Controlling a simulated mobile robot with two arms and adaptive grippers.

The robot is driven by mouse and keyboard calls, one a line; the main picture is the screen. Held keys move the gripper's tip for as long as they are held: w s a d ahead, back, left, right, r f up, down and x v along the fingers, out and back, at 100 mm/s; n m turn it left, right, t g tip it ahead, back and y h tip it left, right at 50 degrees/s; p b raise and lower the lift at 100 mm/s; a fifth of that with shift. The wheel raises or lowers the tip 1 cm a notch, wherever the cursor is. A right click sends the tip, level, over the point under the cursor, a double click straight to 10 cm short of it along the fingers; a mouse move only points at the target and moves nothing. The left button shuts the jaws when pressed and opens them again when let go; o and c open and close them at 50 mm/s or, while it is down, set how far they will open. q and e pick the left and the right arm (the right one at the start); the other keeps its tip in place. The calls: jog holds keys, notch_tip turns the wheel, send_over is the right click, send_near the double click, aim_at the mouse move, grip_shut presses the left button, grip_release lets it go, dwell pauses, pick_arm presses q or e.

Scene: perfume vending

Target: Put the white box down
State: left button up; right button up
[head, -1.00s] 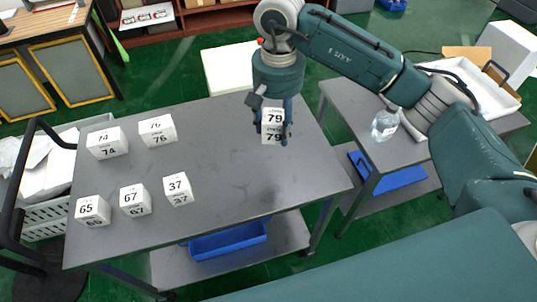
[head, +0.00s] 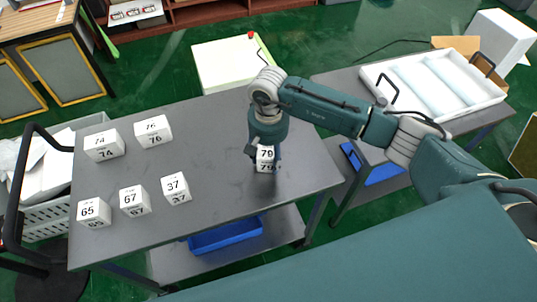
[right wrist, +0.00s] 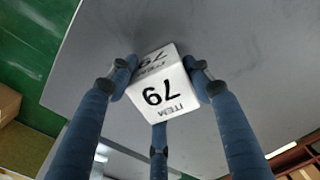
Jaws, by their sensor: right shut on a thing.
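The white box numbered 79 (head: 265,158) is at the right part of the grey table (head: 225,180) in the head view. My right gripper (head: 264,152) comes down on it from above and is shut on it. In the right wrist view the box (right wrist: 160,88) sits between the fingers of the right gripper (right wrist: 160,85), with the grey tabletop behind it. I cannot tell whether the box touches the tabletop. My left gripper is not in view.
Several white numbered boxes stand on the table's left half: 74 (head: 104,146), 76 (head: 153,132), 65 (head: 93,212), 67 (head: 135,201) and 37 (head: 176,188). The middle of the table is clear. A side table with a white tray (head: 480,98) stands at the right.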

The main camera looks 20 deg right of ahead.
aim_at(269, 151)
jog(key=shift+f+b, duration=0.15)
jog(key=shift+b, duration=0.15)
jog(key=o, duration=1.4)
jog(key=shift+c, duration=0.2)
jog(key=shift+r+p, duration=0.3)
jog(key=shift+p, duration=0.05)
jog(key=shift+w+r, duration=0.1)
jog(key=shift+r, duration=0.15)
notch_tip(269, 151, up, 10)
jog(key=b, duration=0.3)
jog(key=shift+r+b, duration=0.25)
jog(key=shift+b, duration=0.1)
jog(key=shift+r, duration=0.45)
